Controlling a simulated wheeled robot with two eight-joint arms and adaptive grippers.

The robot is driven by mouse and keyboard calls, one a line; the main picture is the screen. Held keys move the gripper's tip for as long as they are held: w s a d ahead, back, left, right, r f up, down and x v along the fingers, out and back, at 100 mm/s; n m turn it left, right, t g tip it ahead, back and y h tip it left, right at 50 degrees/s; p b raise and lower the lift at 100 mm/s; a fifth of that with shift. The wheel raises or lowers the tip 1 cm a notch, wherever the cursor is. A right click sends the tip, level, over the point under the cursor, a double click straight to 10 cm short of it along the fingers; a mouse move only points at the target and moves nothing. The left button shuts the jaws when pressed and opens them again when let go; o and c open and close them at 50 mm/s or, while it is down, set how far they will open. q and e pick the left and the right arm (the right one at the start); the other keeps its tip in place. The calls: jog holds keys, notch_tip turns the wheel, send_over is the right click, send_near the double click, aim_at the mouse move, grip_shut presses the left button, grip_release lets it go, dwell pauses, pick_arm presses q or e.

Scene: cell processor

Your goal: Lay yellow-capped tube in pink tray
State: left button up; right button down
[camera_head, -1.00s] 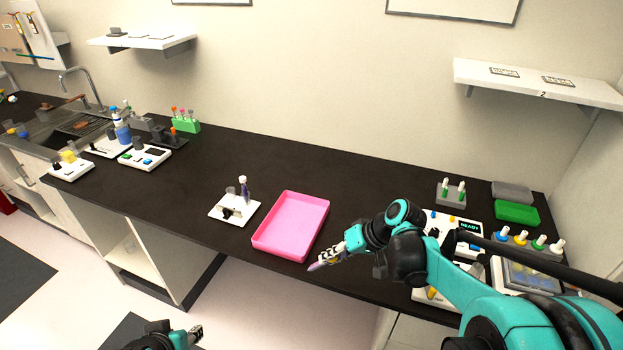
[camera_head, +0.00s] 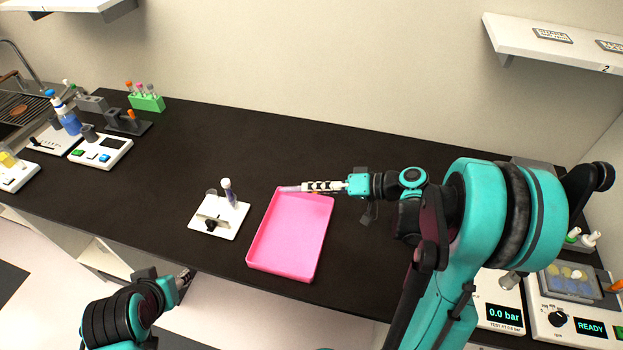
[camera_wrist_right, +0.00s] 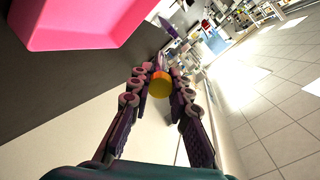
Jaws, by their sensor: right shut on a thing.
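The yellow cap (camera_wrist_right: 158,87) of the tube sits between the fingertips of my right gripper (camera_wrist_right: 160,84) in the right wrist view. In the head view my right gripper (camera_head: 312,187) is shut on the tube, whose pale purple end (camera_head: 289,189) sticks out to the left. The tube looks roughly level and overlaps the back edge of the empty pink tray (camera_head: 290,237); its height above the tray is unclear. The tray also shows at upper left in the right wrist view (camera_wrist_right: 80,22). My left gripper (camera_head: 187,278) is low at the left, holding nothing visible.
A white stand (camera_head: 230,215) with an upright purple tube is just left of the tray. A green rack (camera_head: 146,103) and small devices stand at the back left. Devices with displays (camera_head: 575,325) are at the right. Dark counter behind the tray is clear.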

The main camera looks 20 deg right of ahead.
jog(key=b, duration=0.8)
send_over(315, 220)
notch_tip(315, 220, down, 9)
jog(key=shift+f, duration=0.2)
jog(key=shift+r, duration=0.1)
jog(key=c, duration=1.3)
grip_release()
jog(key=shift+a, duration=0.1)
jog(key=v, duration=1.2)
